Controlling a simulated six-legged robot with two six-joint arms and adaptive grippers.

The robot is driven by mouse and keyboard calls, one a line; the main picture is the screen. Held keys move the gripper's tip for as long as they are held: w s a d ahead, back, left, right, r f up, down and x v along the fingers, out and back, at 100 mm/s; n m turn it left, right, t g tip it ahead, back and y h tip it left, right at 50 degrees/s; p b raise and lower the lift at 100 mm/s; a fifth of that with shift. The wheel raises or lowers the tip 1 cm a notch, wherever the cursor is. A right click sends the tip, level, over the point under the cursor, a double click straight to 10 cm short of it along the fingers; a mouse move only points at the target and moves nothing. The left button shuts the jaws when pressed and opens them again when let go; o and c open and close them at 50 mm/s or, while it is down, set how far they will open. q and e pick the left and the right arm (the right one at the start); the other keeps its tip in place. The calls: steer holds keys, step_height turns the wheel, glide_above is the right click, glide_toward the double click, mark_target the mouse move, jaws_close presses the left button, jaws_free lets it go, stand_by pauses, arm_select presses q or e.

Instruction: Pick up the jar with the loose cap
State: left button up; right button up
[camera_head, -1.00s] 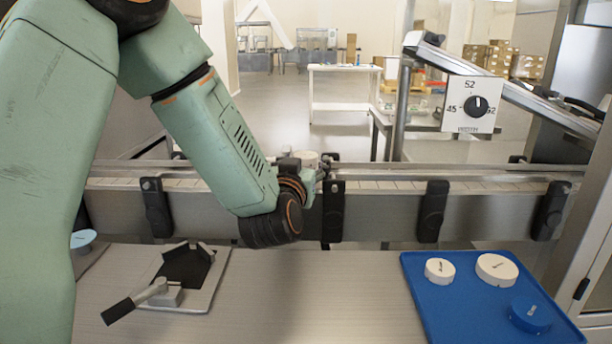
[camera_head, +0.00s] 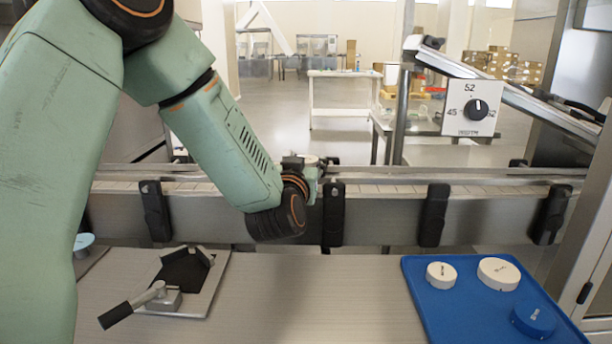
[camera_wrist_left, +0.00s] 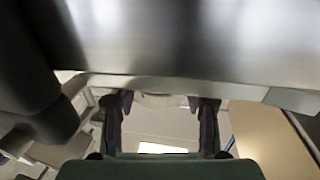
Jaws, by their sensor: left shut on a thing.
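My left gripper (camera_head: 322,163) is over the conveyor behind the bench, mostly hidden behind my own wrist. A small pale cap-like top (camera_head: 309,159) shows at it, and I take this to be the jar. In the left wrist view, the two dark fingers of my left gripper (camera_wrist_left: 165,106) stand either side of a pale rounded thing (camera_wrist_left: 165,100), which they hold. Most of the jar is hidden, so I cannot tell how the cap sits. My right gripper is not in view.
The conveyor's metal rail (camera_head: 385,217) with black brackets runs across the middle. A blue tray (camera_head: 425,310) with two white caps and a blue one lies at right. A clamp fixture (camera_head: 212,286) sits at left on the bench. The bench middle is clear.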

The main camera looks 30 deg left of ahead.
arm_select(q)
steer(key=shift+c, duration=0.7)
steer(key=shift+r, duration=0.15)
